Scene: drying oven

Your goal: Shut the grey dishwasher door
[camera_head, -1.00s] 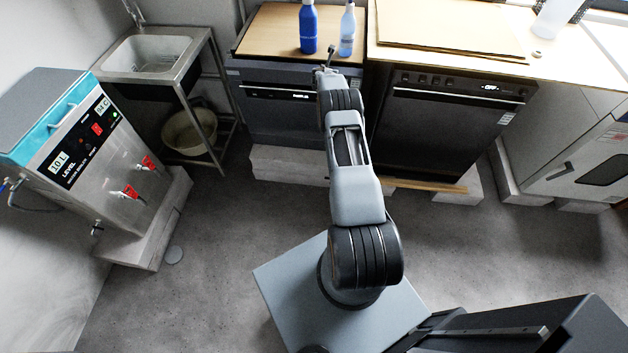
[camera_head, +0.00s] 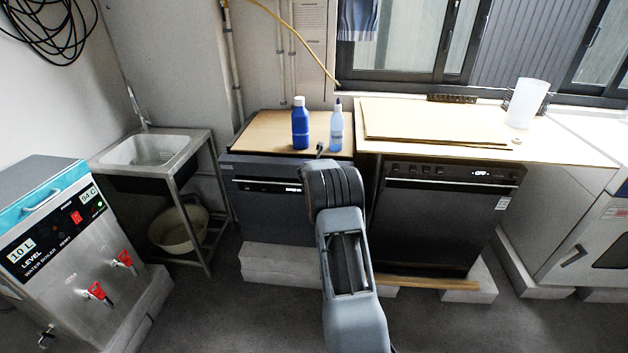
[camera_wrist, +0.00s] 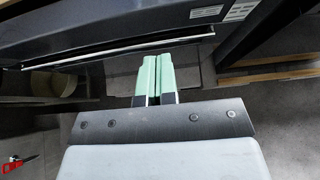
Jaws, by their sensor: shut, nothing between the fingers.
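The grey dishwasher (camera_head: 268,207) stands under a small wooden top at centre-left in the head view. Its door (camera_head: 255,188) is upright, or nearly so, with a dark handle strip across the upper part; I cannot tell whether it is fully flush. In the wrist view a dark grey panel with a pale strip (camera_wrist: 120,48), apparently the dishwasher's front, crosses the top. My gripper (camera_wrist: 151,62) has its two green-tipped fingers together, empty, and their tips appear close to that strip. Contact cannot be told. In the head view my own arm hides the gripper and the dishwasher's right part.
A blue bottle (camera_head: 300,124) and a clear-blue bottle (camera_head: 336,127) stand on the wooden top. A black dishwasher (camera_head: 430,222) stands to the right. A sink (camera_head: 155,150) and a water boiler (camera_head: 75,240) are at left. Open floor lies in front.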

